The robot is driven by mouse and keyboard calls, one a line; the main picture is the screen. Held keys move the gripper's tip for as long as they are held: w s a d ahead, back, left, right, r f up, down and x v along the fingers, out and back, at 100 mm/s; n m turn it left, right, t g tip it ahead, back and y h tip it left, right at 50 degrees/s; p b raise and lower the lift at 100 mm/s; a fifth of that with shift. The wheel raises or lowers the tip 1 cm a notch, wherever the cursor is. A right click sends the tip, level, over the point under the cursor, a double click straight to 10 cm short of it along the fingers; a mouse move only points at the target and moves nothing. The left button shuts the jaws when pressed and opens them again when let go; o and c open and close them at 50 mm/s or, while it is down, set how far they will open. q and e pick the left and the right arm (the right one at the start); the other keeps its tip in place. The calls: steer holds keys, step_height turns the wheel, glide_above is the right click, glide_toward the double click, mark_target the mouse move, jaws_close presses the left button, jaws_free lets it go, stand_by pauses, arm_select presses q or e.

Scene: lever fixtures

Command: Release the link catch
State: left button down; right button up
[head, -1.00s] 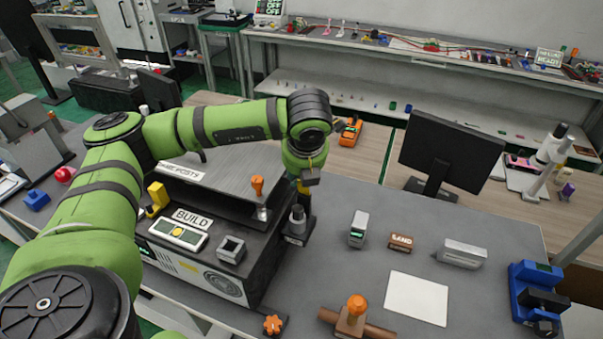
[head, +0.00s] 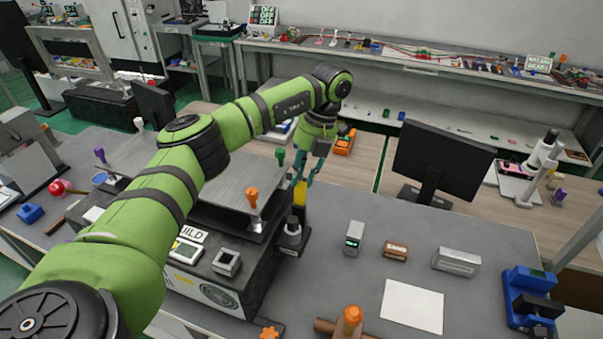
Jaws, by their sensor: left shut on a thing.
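My left gripper (head: 305,172) shows in the head view at the back right corner of the dark machine marked BUILD (head: 258,268). Its teal fingers point down and are shut on an upright yellow piece (head: 299,193), which stands on a dark mount. The exact contact is small and partly hidden. I cannot tell for sure which part is the link catch. My right gripper is not in view.
A grey knob fixture (head: 292,235) stands just in front of the yellow piece. A small grey box (head: 354,237), a SAND block (head: 396,251), a white sheet (head: 412,306) and a blue fixture (head: 530,295) lie to the right. A monitor (head: 440,163) stands behind. Bare grey table lies between.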

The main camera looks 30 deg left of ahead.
arm_select(q)
steer(key=shift+w+f+g, duration=0.15)
steer(key=shift+g, duration=0.35)
steer(key=shift+w, duration=0.1)
stand_by(0.4)
steer(key=c, duration=1.1)
jaws_free()
steer(key=shift+w+a+f, duration=0.1)
steer(key=shift+w, duration=0.1)
steer(key=shift+r, duration=0.3)
step_height(320, 180, up, 9)
steer(key=shift+r, duration=0.15)
